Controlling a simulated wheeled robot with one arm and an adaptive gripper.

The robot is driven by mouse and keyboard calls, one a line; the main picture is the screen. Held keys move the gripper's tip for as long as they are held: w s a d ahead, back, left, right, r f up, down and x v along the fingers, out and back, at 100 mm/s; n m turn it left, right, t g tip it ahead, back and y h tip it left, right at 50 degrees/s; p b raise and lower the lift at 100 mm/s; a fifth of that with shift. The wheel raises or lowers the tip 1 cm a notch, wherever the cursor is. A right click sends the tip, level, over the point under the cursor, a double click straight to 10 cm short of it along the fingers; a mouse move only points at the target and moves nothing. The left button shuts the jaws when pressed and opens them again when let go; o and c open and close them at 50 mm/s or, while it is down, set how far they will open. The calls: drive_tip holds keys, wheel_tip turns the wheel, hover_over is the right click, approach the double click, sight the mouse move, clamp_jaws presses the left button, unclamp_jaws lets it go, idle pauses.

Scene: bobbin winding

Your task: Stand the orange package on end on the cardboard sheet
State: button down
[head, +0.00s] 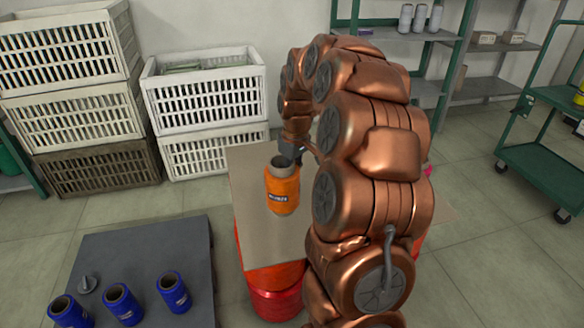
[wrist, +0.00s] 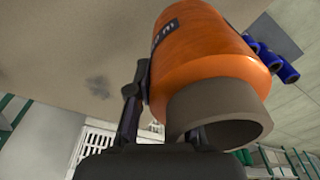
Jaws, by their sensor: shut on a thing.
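The orange package (head: 283,193) is a wound bobbin with a dark label and a grey-brown open core at its top. In the head view it is near upright, slightly tilted, over the cardboard sheet (head: 250,228). My gripper (head: 291,152) is shut on its upper end, at the core. In the wrist view the orange package (wrist: 205,50) shows close up, with my gripper's dark fingers (wrist: 165,118) at its core end, and the cardboard sheet (wrist: 60,50) fills the upper left. I cannot tell whether the package's lower end touches the sheet.
The sheet lies on a red support (head: 276,290). A dark grey platform (head: 140,250) at lower left holds several blue bobbins (head: 122,304). White crates (head: 205,95) stand behind. A green cart (head: 540,150) is at right. My arm hides the sheet's right part.

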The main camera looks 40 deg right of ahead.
drive_tip(key=shift+f, duration=0.95)
drive_tip(key=shift+f, duration=0.1)
drive_tip(key=shift+f+b, duration=0.45)
drive_tip(key=shift+f, duration=1.9)
drive_tip(key=c, duration=1)
unclamp_jaws()
